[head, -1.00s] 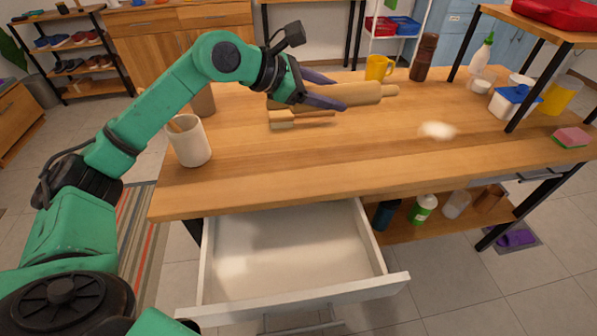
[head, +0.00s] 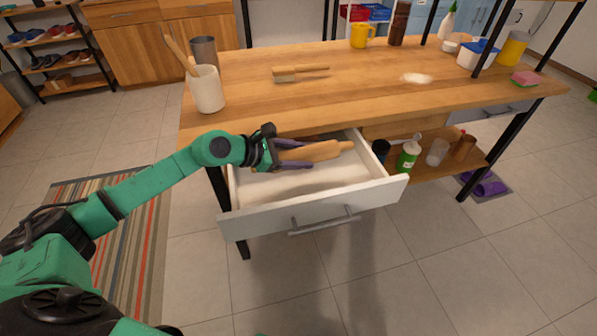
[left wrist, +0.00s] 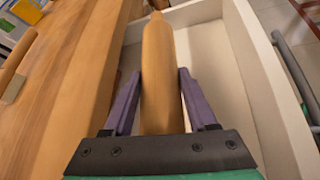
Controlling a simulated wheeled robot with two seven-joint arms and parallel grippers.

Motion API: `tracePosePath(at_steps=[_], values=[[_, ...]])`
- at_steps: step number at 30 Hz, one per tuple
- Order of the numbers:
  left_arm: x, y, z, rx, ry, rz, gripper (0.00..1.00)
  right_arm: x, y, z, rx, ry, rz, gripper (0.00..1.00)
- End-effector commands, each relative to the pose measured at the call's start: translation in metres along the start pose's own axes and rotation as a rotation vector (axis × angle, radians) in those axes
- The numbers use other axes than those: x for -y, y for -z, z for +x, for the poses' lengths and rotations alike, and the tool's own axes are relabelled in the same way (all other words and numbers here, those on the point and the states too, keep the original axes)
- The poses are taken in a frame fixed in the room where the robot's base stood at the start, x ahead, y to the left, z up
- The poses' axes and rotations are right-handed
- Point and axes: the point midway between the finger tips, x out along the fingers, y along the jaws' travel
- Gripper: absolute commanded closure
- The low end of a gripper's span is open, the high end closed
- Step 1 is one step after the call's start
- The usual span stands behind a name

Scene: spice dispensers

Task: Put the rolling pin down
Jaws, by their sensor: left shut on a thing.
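The wooden rolling pin (head: 318,151) is inside or just above the open white drawer (head: 290,219) under the table. My left gripper (head: 296,153) is shut on the rolling pin near its left end. In the left wrist view the rolling pin (left wrist: 160,80) lies lengthwise between the two purple fingers, with the pale drawer (left wrist: 215,70) around it. Whether the pin touches the drawer floor cannot be told. My right gripper is not in view.
Bottles and jars, including a green one (head: 408,156), stand on the shelf right of the drawer.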

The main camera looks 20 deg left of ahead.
Motion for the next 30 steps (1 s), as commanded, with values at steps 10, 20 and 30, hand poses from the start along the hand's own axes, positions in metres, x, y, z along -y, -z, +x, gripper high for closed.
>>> tracePosePath(at_steps=[10,20,30], values=[[0.015,0.044,0.026,0.003,-0.002,0.001,1.0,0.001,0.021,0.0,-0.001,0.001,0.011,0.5],[0.015,0.045,0.026,0.003,-0.002,0.002,1.0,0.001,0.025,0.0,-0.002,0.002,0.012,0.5],[0.015,0.045,0.026,0.001,0.0,0.001,0.12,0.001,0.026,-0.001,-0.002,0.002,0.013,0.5]])
